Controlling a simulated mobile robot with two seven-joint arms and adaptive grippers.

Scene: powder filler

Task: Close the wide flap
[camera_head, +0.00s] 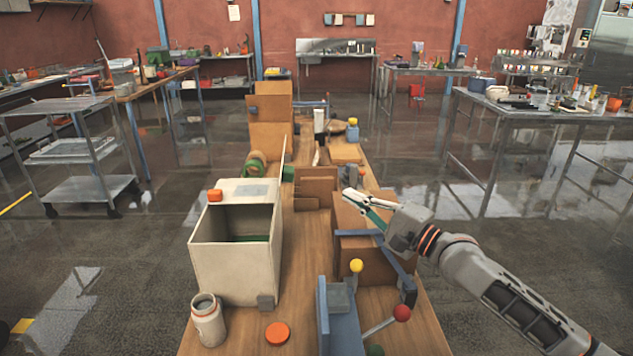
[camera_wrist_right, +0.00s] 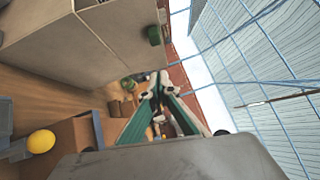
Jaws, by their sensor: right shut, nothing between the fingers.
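The cream box (camera_head: 235,272) stands on the left of the wooden bench, its dark interior and a green strip showing through an opening. A thin pale panel (camera_head: 283,155) stands upright at its back right corner, seen almost edge-on; I cannot tell whether it is the wide flap. My right gripper (camera_head: 345,193) is shut and empty, to the right of the box and apart from it, above a brown block. In the right wrist view its fingers (camera_wrist_right: 158,78) meet, and a large pale box side (camera_wrist_right: 75,45) fills the upper left. My left gripper is not in view.
A blue-grey fixture (camera_head: 338,318) with a yellow knob (camera_head: 356,265) and a red-knobbed lever (camera_head: 401,313) stands at the front right. A jar (camera_head: 207,322) and an orange disc (camera_head: 277,333) are at the front left. Brown blocks (camera_head: 317,186) stand farther back on the bench.

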